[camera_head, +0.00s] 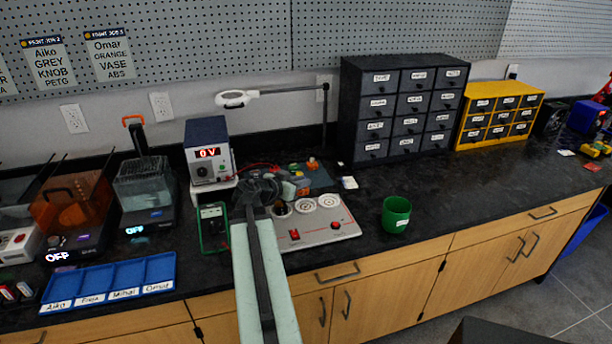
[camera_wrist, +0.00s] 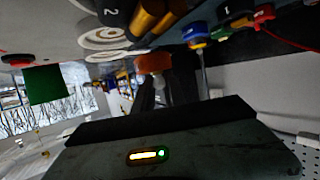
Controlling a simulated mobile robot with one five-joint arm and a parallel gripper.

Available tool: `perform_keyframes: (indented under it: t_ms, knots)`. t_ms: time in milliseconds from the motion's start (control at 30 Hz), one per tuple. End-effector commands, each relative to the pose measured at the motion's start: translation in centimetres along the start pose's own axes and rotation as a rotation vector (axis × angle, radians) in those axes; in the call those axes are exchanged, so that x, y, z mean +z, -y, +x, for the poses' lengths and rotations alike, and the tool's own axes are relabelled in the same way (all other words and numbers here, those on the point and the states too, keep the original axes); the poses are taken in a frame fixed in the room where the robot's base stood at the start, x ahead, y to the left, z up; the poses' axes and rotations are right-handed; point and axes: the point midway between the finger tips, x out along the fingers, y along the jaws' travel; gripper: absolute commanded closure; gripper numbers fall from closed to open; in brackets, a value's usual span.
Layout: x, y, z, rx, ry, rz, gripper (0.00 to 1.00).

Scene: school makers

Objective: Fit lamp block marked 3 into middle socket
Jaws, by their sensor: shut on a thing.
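My gripper (camera_head: 276,187) is over the left part of the white socket board (camera_head: 330,229). In the wrist view my gripper (camera_wrist: 153,80) is shut on an orange-brown thing (camera_wrist: 153,63), probably a lamp block; no number shows on it. The board has three round sockets in a row. The middle socket (camera_head: 305,204) and right socket (camera_head: 328,200) look empty. A dark block marked 2 (camera_wrist: 110,12) stands at the row's end in the wrist view, and the left socket (camera_head: 281,209) holds something dark. The held thing appears apart from the sockets.
A power supply (camera_head: 207,152) reading 0 V and a green meter (camera_head: 213,228) stand left of the board. A green cup (camera_head: 396,214) is on its right. Coloured small parts lie behind, below a lamp arm (camera_head: 280,92). The counter right of the cup is clear.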

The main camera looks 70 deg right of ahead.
Motion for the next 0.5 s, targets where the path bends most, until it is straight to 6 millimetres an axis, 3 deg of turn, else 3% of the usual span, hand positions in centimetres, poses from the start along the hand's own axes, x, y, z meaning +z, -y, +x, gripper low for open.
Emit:
perform_keyframes:
  t_ms: [267, 367, 500]
  knots:
    - [-0.5, -0.1, -0.7, 0.0, -0.001, 0.0, 1.0]
    - [-2.1, -0.1, -1.3, 0.0, -0.001, -0.001, 1.0]
    - [-6.5, -0.1, -2.9, -0.001, -0.001, -0.001, 1.0]
